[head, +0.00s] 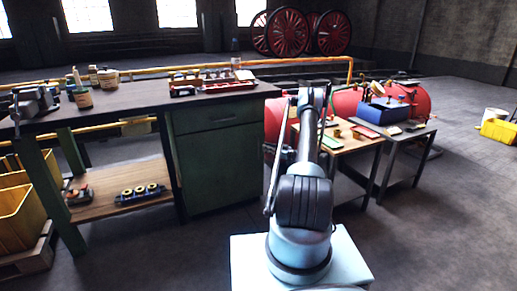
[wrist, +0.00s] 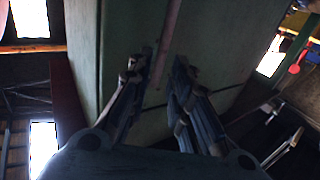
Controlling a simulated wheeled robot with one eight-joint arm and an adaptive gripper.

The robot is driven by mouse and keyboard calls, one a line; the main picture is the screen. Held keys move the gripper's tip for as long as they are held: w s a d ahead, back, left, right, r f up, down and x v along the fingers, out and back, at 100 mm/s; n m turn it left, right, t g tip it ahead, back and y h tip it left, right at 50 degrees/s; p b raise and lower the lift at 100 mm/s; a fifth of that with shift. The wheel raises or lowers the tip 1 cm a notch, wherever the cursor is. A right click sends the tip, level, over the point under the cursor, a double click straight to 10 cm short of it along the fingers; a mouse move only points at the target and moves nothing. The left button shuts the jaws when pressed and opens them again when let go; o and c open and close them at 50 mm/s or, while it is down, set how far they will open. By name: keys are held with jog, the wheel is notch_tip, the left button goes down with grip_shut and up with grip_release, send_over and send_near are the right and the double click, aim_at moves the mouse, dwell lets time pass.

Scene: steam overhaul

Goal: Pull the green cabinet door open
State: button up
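The green cabinet (head: 212,120) stands under the right part of the workbench. Its drawer is at the top, with the flat door (head: 215,170) below, and the door looks closed. In the wrist view the green cabinet front (wrist: 130,25) fills the middle. A thin reddish bar (wrist: 170,35), which looks like a handle, runs down across it. My gripper (wrist: 163,62) is open, with one finger on each side of the bar's lower part. I cannot tell whether either finger touches it. In the head view my arm hides the gripper.
The workbench top (head: 140,100) holds bottles, a vise and a parts tray. A low wooden shelf (head: 115,190) is left of the cabinet. Small tables (head: 350,140) and red tanks (head: 415,98) stand to the right. The floor before the cabinet (head: 180,250) is clear.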

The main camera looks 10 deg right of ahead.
jog(key=x, duration=0.7)
jog(key=shift+w, duration=0.1)
grip_shut()
